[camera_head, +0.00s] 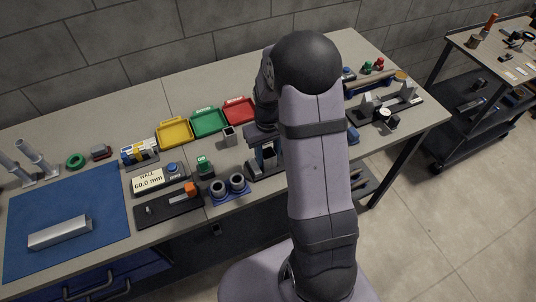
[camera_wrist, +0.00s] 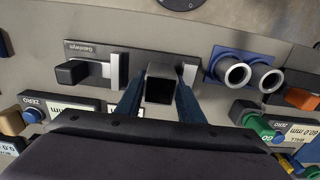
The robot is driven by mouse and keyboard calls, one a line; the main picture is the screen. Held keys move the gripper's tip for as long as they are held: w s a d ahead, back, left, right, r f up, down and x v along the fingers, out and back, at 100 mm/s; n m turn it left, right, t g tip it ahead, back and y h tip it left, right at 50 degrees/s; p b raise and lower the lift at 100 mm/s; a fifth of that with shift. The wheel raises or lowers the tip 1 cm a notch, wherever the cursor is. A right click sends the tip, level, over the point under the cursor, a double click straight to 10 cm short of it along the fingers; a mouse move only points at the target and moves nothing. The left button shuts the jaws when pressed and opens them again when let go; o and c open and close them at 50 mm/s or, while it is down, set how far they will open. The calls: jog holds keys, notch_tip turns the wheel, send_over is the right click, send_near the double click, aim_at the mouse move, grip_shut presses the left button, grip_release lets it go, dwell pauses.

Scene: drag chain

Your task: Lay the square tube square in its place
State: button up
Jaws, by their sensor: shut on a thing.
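The square tube (camera_wrist: 161,71) is a short grey square-section piece with a dark open end toward the camera in the wrist view. My gripper (camera_wrist: 160,92) is shut on it, with one blue finger on each side. The tube is over or at the edge of a dark gauge fixture (camera_wrist: 92,52) with pale metal jaws. I cannot tell whether it touches the fixture. In the head view my gripper (camera_head: 267,154) is at the fixture, and my arm hides much of this area.
Two grey rings (camera_head: 217,188) on a blue holder stand left of the fixture in the head view. A small square hollow piece (camera_head: 229,137) stands near the red tray (camera_head: 240,109). A long pale bar (camera_head: 60,232) lies on the blue mat (camera_head: 105,205).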

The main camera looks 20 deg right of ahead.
dwell(0.3)
jog(key=o, duration=1)
jog(key=shift+o, duration=1.4)
jog(key=shift+d, duration=0.15)
